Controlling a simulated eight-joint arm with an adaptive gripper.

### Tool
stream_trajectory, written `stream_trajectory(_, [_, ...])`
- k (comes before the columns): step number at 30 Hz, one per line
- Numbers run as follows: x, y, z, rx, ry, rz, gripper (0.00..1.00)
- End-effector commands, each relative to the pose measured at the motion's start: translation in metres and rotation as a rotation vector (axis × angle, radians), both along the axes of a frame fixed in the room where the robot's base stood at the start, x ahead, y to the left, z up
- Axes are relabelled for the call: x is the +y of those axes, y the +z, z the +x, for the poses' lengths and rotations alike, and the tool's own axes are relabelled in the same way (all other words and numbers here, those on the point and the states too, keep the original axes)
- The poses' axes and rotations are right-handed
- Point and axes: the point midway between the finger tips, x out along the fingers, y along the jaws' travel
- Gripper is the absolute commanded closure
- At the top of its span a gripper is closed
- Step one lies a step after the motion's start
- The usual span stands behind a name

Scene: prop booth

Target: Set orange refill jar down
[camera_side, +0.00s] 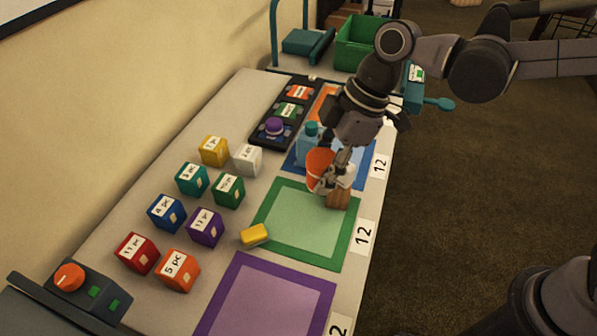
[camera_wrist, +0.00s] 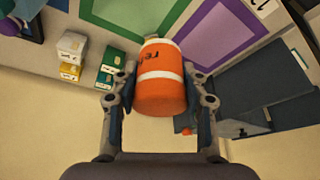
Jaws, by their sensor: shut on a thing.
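The orange refill jar (camera_wrist: 160,95) has a white band and dark lettering. In the wrist view it sits between both fingers of my gripper (camera_wrist: 161,82), which is shut on its sides. In the side view the jar (camera_side: 319,162) is partly hidden by my gripper (camera_side: 333,176). It appears near the border between the blue-edged mat (camera_side: 291,161) and the green-edged mat (camera_side: 305,224). I cannot tell whether the jar touches a surface.
A teal bottle (camera_side: 308,147) stands close behind the jar, and a brown block (camera_side: 339,198) is just in front. A yellow block (camera_side: 255,235) lies at the green mat's left edge. Several labelled cubes (camera_side: 206,227) stand to the left. The purple-edged mat (camera_side: 266,300) looks clear.

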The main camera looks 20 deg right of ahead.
Motion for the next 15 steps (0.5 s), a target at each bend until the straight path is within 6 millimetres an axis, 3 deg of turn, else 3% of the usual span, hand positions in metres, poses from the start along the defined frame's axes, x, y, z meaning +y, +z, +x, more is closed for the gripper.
stream_trajectory(3, [0.011,-0.004,-0.036,0.000,0.102,0.005,0.90])
stream_trajectory(9, [0.021,-0.010,-0.078,-0.003,0.223,0.011,0.90])
stream_trajectory(12, [0.023,-0.014,-0.095,-0.003,0.271,0.015,0.90])
stream_trajectory(15, [0.023,-0.026,-0.091,-0.004,0.262,0.013,0.90])
